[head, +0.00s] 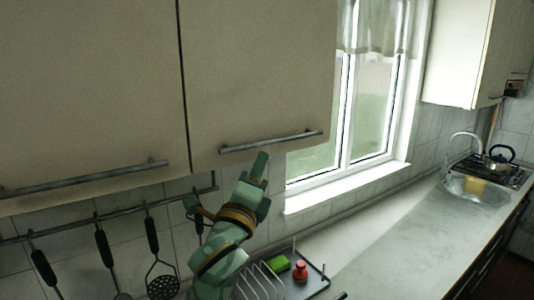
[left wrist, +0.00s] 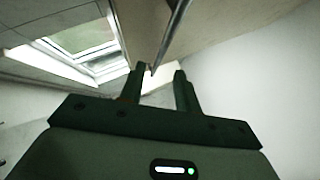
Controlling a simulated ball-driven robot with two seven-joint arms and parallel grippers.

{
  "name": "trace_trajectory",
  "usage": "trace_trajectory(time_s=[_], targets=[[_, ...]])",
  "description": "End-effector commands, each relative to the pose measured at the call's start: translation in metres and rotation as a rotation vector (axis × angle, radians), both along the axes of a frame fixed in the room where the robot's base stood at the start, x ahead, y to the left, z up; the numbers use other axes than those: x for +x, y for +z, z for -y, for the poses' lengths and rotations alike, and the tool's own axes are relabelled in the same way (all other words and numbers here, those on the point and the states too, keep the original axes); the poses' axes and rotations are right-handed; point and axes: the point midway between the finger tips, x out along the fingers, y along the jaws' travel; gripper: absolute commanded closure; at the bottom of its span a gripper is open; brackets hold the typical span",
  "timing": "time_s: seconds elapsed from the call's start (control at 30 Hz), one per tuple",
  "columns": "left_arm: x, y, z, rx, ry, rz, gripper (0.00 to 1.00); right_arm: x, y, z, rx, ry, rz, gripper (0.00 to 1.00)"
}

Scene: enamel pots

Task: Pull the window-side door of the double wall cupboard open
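The double wall cupboard fills the upper left of the head view. Its window-side door (head: 258,70) is the right one and looks closed, level with the left door (head: 85,90). A grey bar handle (head: 271,143) runs along its lower edge. My left gripper (head: 259,166) is just below the handle, pointing up at it. In the left wrist view its two fingers (left wrist: 159,80) stand apart, and the handle bar (left wrist: 172,38) shows between and beyond their tips. I cannot tell whether the bar lies inside the fingers. My right gripper is out of view.
A rail (head: 110,212) with hanging utensils runs under the cupboard. A dish rack (head: 262,283) with a green item and a red item stands on the counter (head: 385,245) below. The window (head: 370,105) is to the right; the counter's middle is clear.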

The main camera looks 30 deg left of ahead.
Motion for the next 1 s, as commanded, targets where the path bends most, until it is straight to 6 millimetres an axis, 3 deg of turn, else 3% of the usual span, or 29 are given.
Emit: trace_trajectory(time_s=[0.1,0.3,0.7,0.83,1.0], targets=[[0.024,0.016,-0.008,0.000,0.001,0.001,0.67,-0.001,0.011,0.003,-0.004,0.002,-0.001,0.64],[0.052,0.026,-0.016,0.000,0.002,-0.001,0.67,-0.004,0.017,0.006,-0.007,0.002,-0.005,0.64],[0.060,0.028,-0.019,0.001,0.001,-0.001,0.67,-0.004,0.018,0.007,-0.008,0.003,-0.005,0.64],[0.060,0.028,-0.019,0.001,0.001,-0.001,1.00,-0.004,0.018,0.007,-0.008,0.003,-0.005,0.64],[0.060,0.027,-0.019,0.001,0.001,-0.001,1.00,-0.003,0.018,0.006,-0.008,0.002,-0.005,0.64]])
